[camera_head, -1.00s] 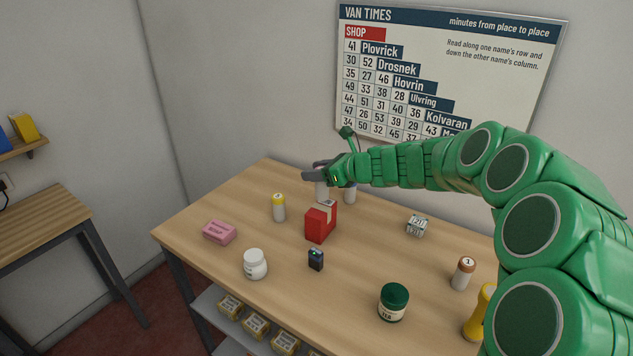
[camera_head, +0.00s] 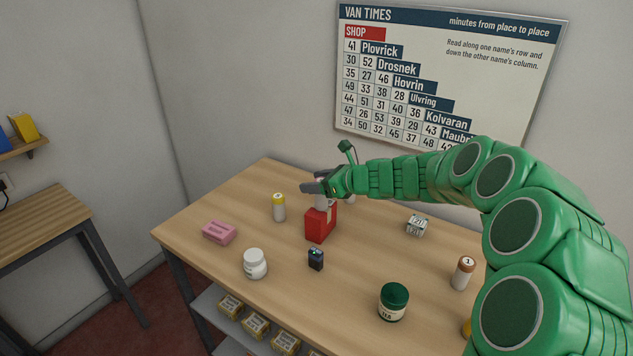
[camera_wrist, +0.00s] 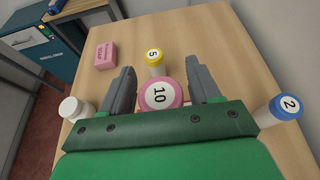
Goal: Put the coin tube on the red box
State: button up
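The coin tube (camera_head: 321,201) is white; the wrist view shows its pink cap marked 10 (camera_wrist: 160,94). The red box (camera_head: 319,226) stands on the table directly below the tube. The tube's lower end overlaps the box's top in the head view; I cannot tell whether they touch.
On the table (camera_head: 200,208) stand a yellow-capped tube (camera_head: 279,208), pink soap (camera_head: 219,232), a white jar (camera_head: 255,264), a dark battery-like block (camera_head: 316,259), a green tea jar (camera_head: 393,302) and a brown-capped tube (camera_head: 463,272). A blue-capped tube (camera_wrist: 280,108) is right of my gripper.

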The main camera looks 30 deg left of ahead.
jog(key=shift+o, duration=0.6)
jog(key=shift+r, duration=0.15)
jog(key=v, duration=1.2)
